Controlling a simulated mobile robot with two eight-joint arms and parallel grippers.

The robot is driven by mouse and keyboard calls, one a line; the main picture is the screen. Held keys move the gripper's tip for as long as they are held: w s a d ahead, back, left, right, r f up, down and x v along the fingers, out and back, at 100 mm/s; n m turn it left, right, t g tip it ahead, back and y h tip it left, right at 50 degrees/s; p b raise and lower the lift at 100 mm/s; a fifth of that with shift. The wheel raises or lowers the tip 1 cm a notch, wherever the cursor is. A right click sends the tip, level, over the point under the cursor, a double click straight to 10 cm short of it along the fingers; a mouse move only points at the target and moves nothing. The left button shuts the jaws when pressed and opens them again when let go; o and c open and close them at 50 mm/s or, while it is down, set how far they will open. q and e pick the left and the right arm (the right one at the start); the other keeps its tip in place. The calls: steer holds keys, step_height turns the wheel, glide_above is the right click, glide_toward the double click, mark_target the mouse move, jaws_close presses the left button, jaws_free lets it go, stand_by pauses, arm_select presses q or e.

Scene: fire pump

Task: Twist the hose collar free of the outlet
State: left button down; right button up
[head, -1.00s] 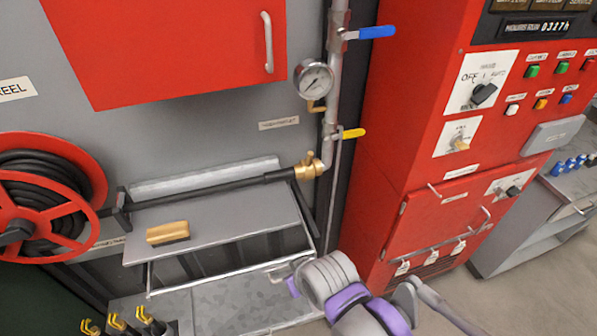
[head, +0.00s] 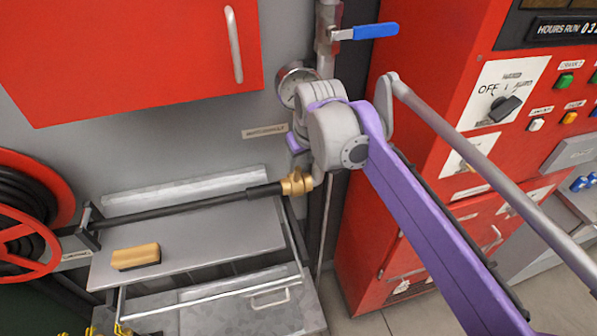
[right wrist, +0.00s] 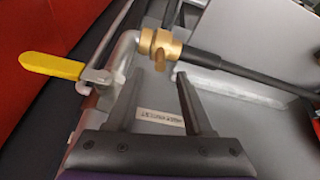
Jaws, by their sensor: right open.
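The brass hose collar (head: 297,184) joins the black hose (head: 190,206) to the outlet pipe, low on the grey wall. In the right wrist view the collar (right wrist: 160,43) lies beyond the fingertips, with a small lug on its underside. The outlet pipe (right wrist: 122,55) meets it from the left and the black hose (right wrist: 240,70) leaves to the right. My right gripper (right wrist: 158,85) is open and empty, its two fingers pointing toward the collar without touching it. In the head view my right arm's end (head: 330,135) is just above and right of the collar, and its fingers are hidden. My left gripper is not in view.
A yellow-handled valve (right wrist: 52,66) is left of the fingers in the wrist view. A blue-handled valve (head: 368,31) and a partly covered gauge (head: 297,84) are above. A red cabinet (head: 360,260) stands right. A brush (head: 136,257) lies on the grey shelf (head: 215,240).

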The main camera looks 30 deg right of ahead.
mark_target(297, 182)
steer(key=x, duration=0.8)
steer(key=shift+w+f, duration=0.1)
steer(key=shift+f, duration=0.3)
jaws_close()
stand_by(0.9)
